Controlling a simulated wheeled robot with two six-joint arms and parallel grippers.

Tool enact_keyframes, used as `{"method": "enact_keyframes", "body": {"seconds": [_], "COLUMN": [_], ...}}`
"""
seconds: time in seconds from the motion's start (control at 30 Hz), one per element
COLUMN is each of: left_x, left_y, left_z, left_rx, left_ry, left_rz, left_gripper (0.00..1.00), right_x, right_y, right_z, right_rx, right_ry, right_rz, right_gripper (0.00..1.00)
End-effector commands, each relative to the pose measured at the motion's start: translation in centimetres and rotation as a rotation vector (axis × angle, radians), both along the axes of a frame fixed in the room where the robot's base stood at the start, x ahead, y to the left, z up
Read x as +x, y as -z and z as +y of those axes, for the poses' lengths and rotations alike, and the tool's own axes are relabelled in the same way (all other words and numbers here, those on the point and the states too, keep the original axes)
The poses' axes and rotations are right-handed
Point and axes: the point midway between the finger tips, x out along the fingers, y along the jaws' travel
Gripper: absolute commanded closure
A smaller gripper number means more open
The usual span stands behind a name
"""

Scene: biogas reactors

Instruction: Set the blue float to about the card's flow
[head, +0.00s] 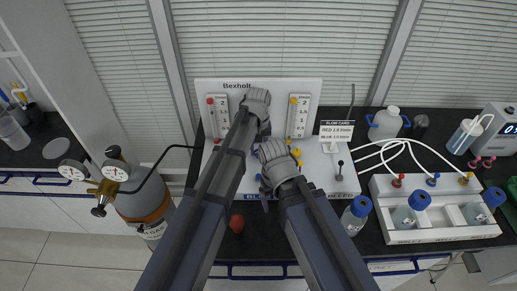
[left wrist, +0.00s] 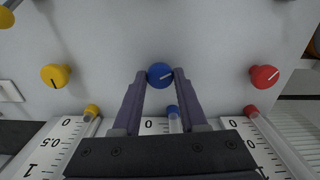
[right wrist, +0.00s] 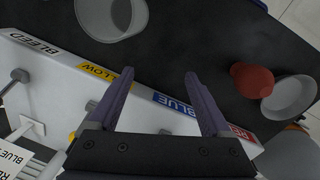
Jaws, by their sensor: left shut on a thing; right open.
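My left gripper (left wrist: 160,76) is shut on the blue knob (left wrist: 160,74) on the white panel (left wrist: 215,50). A small blue piece (left wrist: 173,110) sits at the 0 end of the middle tube; I cannot tell whether it is the float or an end fitting. My left arm hides the middle tube in the head view. The flow card (head: 337,130) stands right of the panel, with red and blue lines; its blue figure is too small to read surely. My right gripper (right wrist: 157,78) is open and empty over the base's front edge, by the BLUE label (right wrist: 174,104).
The red knob (left wrist: 264,76) and yellow knob (left wrist: 55,75) flank the blue one. A gas cylinder (head: 140,195) with gauges stands left. A red object (head: 237,223) lies in front of the base. A bottle (head: 355,214) and a white reactor rack (head: 440,232) stand right.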

Motion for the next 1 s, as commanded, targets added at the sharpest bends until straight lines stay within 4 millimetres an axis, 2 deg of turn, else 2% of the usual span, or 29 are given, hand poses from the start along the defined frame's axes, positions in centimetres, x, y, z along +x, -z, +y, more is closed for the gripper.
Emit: {"method": "enact_keyframes", "body": {"seconds": [0.4,0.43,0.7,1.0], "left_x": [-0.01,-0.01,0.0,0.0], "left_y": [0.0,0.0,0.0,-0.17], "left_z": [0.0,0.0,0.0,0.0], "left_rx": [0.0,0.0,0.0,0.0], "left_ry": [-0.006,-0.006,-0.005,-0.005], "left_rz": [0.0,0.0,0.0,0.0], "left_gripper": [1.0,0.56,0.28,0.28], "right_x": [0.0,0.0,0.0,0.0], "right_y": [0.0,0.0,0.0,-0.17], "right_z": [0.0,0.0,0.0,0.0], "right_rx": [0.0,0.0,0.0,0.0], "right_ry": [0.0,0.0,0.0,0.0], "right_rz": [0.0,0.0,0.0,0.0], "right_gripper": [0.18,0.18,0.18,0.18]}}
